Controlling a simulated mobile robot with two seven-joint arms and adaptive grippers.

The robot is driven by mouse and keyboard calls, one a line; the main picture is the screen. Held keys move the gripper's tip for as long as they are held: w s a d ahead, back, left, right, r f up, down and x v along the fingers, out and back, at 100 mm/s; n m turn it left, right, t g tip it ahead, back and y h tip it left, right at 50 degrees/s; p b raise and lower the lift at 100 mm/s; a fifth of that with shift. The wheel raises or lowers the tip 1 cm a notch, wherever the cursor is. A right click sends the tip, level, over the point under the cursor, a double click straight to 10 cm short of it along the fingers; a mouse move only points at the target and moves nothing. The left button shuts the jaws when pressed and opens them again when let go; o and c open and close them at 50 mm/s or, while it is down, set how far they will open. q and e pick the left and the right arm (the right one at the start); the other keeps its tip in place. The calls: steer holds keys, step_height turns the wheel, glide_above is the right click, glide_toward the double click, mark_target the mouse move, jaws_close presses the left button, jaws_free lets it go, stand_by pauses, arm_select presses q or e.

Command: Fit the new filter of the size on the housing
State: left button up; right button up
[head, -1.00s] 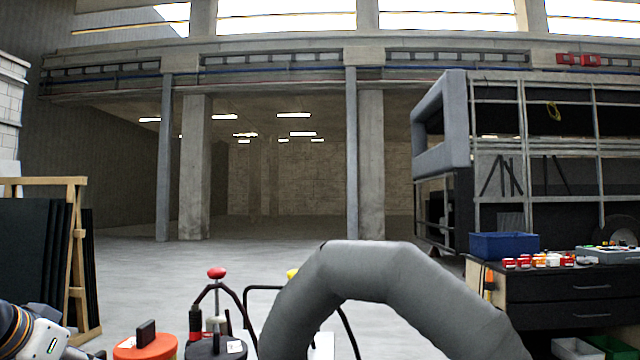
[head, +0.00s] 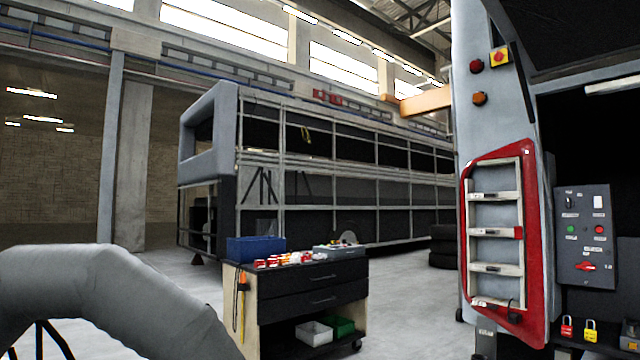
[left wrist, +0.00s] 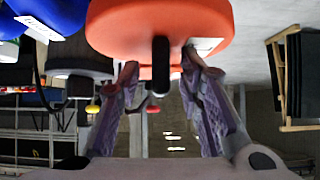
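In the left wrist view, an orange round body (left wrist: 160,28) with a black upright grip (left wrist: 160,66) and a white label is close ahead. My left gripper (left wrist: 160,75) has its two fingers spread on either side of the black grip, with gaps showing. A dark round body (left wrist: 80,66) and a blue one (left wrist: 75,16) with a white label are beside it. I cannot tell whether any of these is the filter or housing. Small red and white items (head: 290,259) stand on a cart, too small to identify. My right gripper is in neither view.
The cart (head: 300,300) carries a blue bin (head: 255,249) and a grey tray (head: 338,250). A large grey bent hose (head: 100,290) fills the lower left. A vehicle body with a red-framed ladder opening (head: 500,230) and a control panel (head: 585,237) stands right. Open floor lies left of the cart.

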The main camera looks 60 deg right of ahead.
arm_select(q)
steer(key=shift+f, duration=0.4)
steer(key=shift+s+d, duration=0.1)
jaws_close()
